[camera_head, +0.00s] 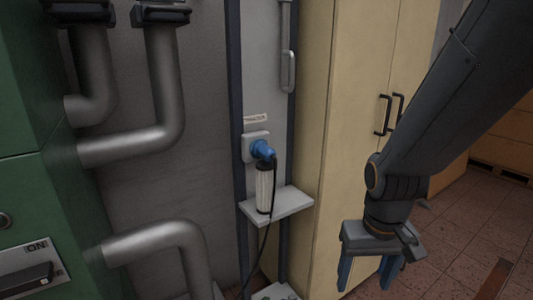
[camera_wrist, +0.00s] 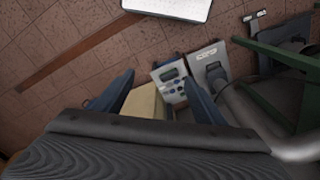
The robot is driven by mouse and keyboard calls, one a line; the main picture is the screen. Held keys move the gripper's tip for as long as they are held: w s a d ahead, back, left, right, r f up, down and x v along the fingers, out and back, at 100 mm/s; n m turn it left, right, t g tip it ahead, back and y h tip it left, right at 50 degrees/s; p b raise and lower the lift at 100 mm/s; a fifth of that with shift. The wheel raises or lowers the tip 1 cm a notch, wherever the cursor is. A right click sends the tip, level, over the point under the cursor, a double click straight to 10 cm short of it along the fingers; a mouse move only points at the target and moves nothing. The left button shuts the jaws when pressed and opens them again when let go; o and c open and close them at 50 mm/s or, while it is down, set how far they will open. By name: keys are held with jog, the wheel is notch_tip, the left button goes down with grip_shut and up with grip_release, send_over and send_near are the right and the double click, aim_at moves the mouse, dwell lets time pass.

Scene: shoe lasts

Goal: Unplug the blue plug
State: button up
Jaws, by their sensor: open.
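The blue plug (camera_head: 262,150) sits in a white wall socket (camera_head: 250,147) on a narrow grey panel in the head view. A dark cable hangs down from it. A whitish cylinder (camera_head: 264,188) hangs or stands just below the plug, above a small shelf; how it is attached is unclear. My gripper (camera_head: 368,274) is to the right of the plug and lower, apart from it, pointing down with its blue fingers spread and empty. In the wrist view the two blue fingers (camera_wrist: 160,95) are apart. I cannot make out the plug there.
A small white shelf (camera_head: 290,205) juts out below the socket. Grey pipes (camera_head: 150,145) and a green cabinet (camera_head: 25,120) stand at left. A tall cream cabinet (camera_head: 345,100) with black handles stands right of the panel. Tiled floor (camera_head: 470,245) is open at right.

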jog(key=w+n+t+p, duration=0.2)
jog(key=w+t, duration=0.2)
jog(key=w, duration=0.7)
jog(key=n+t+y+p, duration=0.5)
jog(key=t+y, duration=0.5)
send_near(272, 156)
jog(key=x, duration=0.3)
jog(key=shift+w+a, duration=0.3)
jog(key=shift+w, duration=0.1)
jog(key=shift+b+x, duration=1.05)
jog(key=shift+x, duration=3.4)
